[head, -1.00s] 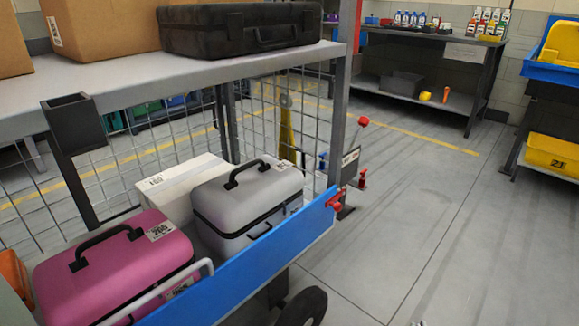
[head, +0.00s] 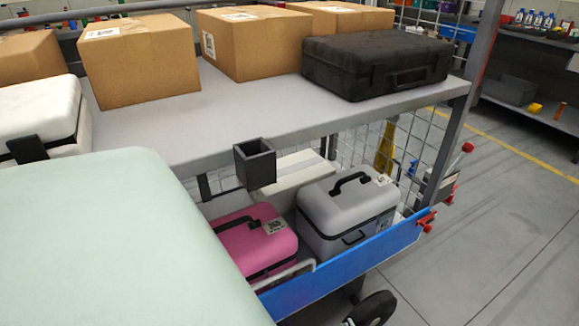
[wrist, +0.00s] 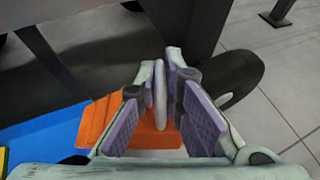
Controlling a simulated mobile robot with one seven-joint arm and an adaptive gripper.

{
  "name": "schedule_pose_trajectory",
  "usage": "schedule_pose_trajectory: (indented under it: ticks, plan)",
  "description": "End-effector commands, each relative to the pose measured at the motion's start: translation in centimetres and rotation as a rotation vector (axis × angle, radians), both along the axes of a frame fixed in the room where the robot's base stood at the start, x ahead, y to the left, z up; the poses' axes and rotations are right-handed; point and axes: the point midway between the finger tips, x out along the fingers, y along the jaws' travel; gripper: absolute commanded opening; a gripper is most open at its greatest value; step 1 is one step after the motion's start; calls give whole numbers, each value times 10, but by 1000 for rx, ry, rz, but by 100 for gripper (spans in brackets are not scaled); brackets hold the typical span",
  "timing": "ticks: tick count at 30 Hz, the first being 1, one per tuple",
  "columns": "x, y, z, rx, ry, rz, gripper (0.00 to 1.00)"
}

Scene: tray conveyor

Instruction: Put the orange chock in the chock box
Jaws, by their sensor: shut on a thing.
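The orange chock (wrist: 97,125) shows in the wrist view beneath and between my fingers, with a pale upright handle-like piece (wrist: 160,95) rising from it. My gripper (wrist: 172,75) has its purple-padded fingers closed around that piece. The fingers hide part of the chock. In the head view, a small dark open-topped box (head: 255,164), which looks like the chock box, hangs on the front edge of the grey shelf. Its inside is barely visible. My gripper and the chock are not visible in the head view; my pale green arm covers the lower left.
The shelf (head: 215,115) holds cardboard boxes (head: 145,62) and a black case (head: 375,65). Below it, a pink case (head: 245,240) and a grey case (head: 345,210) sit behind a blue side panel (head: 340,270). A dark wheel (wrist: 238,75) is close to my gripper. Floor at right is clear.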

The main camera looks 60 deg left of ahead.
Motion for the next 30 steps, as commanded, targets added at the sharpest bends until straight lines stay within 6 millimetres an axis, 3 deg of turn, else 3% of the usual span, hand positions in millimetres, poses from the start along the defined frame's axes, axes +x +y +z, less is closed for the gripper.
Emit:
schedule_pose_trajectory:
  ticks: [1, 6, 12, 20, 30]
  plan:
    - [-21, 15, 14, 6, 2, 59, 0]
    - [-82, 47, 23, 17, 2, 228, 0]
    - [-129, 65, 28, 30, 2, 348, 0]
    - [-143, 69, 22, 34, 1, 384, 0]
    - [-143, 69, -28, 36, 2, 381, 0]
